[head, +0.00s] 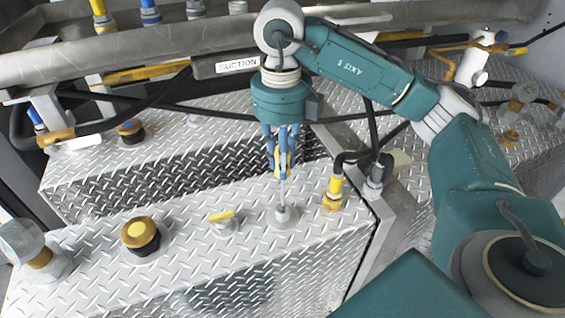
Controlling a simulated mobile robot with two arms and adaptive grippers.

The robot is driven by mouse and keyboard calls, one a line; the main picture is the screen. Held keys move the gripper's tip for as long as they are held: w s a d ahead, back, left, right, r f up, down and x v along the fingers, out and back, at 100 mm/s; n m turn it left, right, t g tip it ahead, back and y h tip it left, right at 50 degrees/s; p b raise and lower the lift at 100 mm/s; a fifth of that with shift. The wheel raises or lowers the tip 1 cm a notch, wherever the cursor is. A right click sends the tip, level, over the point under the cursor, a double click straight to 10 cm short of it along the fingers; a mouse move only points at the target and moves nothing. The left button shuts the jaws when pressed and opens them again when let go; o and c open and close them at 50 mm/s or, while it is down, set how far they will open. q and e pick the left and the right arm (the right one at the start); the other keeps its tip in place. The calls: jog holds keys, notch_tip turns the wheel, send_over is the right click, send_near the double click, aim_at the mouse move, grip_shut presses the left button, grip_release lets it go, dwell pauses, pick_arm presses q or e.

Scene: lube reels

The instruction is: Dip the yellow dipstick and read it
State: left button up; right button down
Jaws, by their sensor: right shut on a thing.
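My right gripper (282,172), with blue fingers, points down above the near diamond-plate tank top (180,226). It is shut on the yellow handle of the dipstick (283,162), mostly hidden between the fingers. A thin, roughly upright grey rod (282,194) runs from below the handle to a round grey port (284,217) on the tank top. The rod's lower end meets the port's opening; how deep it sits cannot be told. No reading on the rod is legible. My left gripper is out of view.
Left of the port stand a fitting with a yellow lever (222,216), a black-and-yellow cap (140,234) and a grey cylinder (35,248). Right of it is a yellow hose fitting (334,190). A metal rail with a SUCTION label (237,65) runs behind my gripper.

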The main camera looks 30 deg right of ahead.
notch_tip(320, 180, up, 17)
jog(key=p, duration=1.5)
